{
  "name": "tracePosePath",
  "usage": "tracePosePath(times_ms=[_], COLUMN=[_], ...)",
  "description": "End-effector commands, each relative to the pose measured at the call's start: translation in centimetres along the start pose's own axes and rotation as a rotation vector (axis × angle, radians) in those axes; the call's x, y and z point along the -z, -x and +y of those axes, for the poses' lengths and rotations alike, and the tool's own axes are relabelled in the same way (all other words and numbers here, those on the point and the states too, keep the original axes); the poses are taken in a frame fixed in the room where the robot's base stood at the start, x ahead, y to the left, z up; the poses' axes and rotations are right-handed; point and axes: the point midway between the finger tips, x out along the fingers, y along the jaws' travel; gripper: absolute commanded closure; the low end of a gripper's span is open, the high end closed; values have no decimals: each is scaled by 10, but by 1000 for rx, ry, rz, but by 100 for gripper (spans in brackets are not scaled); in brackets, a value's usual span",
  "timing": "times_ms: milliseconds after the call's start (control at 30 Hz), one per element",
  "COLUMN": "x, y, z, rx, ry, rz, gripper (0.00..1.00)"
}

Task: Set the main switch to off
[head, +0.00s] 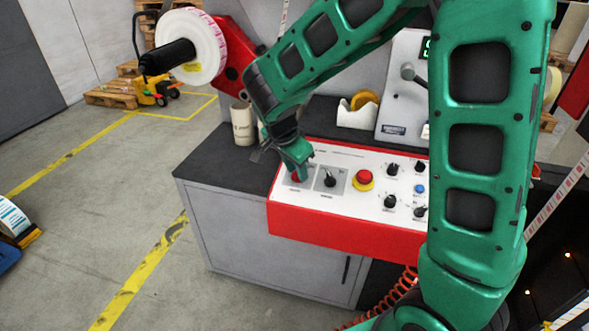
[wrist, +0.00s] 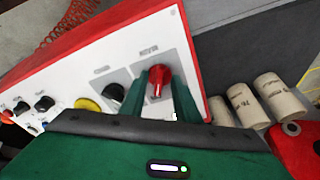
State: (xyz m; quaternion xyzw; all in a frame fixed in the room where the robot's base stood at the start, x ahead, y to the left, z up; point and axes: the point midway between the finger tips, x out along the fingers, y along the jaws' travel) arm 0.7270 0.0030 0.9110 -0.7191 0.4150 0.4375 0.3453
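The panel's leftmost switch is a red rotary knob on a grey plate, seen close in the wrist view (wrist: 158,77). Its label is too blurred to read surely. I take it as the main switch. In the head view it is mostly hidden behind my gripper (head: 297,162). In the wrist view my gripper (wrist: 157,98) has its two green fingers apart, one on each side of the red knob. A thin gap seems to show beside the knob, so I see no clear grip. The knob's grip bar lies roughly in line with the fingers.
Beside it is a black rotary knob (head: 329,179) on a grey plate, then a red emergency button (head: 364,178) on yellow. Several small black knobs (head: 392,168) sit further right. A cardboard core (head: 243,125) stands on the dark bench top (head: 213,157) left of the panel.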

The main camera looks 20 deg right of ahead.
Motion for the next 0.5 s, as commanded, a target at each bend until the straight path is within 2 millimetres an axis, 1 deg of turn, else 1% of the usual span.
tracePosePath(times_ms=[233,267,300,367,400,500], x=[0,0,0,0,0,1], y=[-1,-1,-1,-1,-1,-1], z=[0,0,0,0,0,0], rx=[0,0,0,0,1,1], ry=[0,0,0,0,0,0], rz=[0,0,0,0,0,0], gripper=[71,74,83,97,100,100])
